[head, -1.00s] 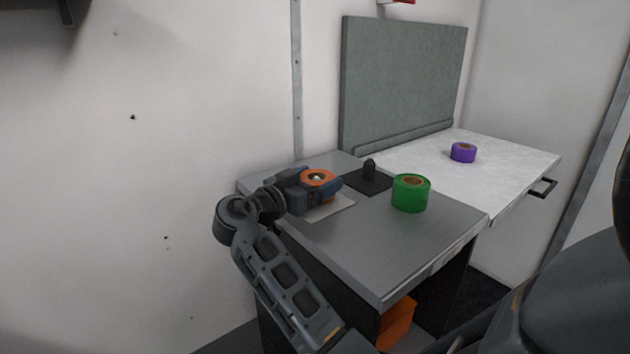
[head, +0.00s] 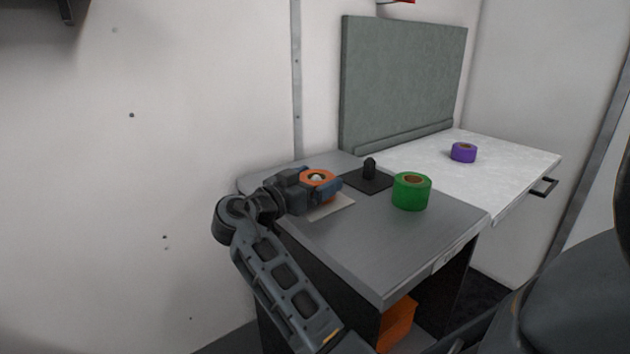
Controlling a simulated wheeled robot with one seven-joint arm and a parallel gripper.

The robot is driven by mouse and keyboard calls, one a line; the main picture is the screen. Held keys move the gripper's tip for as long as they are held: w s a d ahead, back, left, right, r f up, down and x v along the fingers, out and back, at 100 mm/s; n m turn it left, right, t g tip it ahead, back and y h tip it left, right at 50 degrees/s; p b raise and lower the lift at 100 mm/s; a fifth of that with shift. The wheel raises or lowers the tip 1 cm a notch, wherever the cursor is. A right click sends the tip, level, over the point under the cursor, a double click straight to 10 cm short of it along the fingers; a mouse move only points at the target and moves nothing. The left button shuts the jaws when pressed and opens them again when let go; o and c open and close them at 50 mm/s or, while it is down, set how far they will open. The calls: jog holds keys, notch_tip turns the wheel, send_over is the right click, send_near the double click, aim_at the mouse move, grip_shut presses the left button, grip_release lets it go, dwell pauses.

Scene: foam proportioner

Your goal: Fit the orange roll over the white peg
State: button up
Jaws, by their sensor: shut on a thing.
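The orange roll (head: 318,174) is held between the fingers of my gripper (head: 317,184), above a white base plate (head: 334,208) on the grey cabinet top. The gripper is shut on the roll. The rounded tip of the white peg (head: 317,177) shows in the roll's hole, so the roll is around the top of the peg. The fingers hide the lower peg, and I cannot tell how far down the roll sits.
A black peg on a dark square base (head: 369,180) stands right of the roll. A green roll (head: 411,192) stands on the grey cabinet top (head: 385,250). A purple roll (head: 463,152) lies on the white table (head: 500,180). A grey-green panel (head: 403,85) stands behind. The cabinet's front area is clear.

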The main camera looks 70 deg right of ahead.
jog(key=shift+f, duration=0.4)
jog(key=o, duration=0.8)
jog(key=shift+b, duration=0.3)
jog(key=b+v, duration=0.1)
jog(key=v, duration=1)
jog(key=shift+b, duration=0.4)
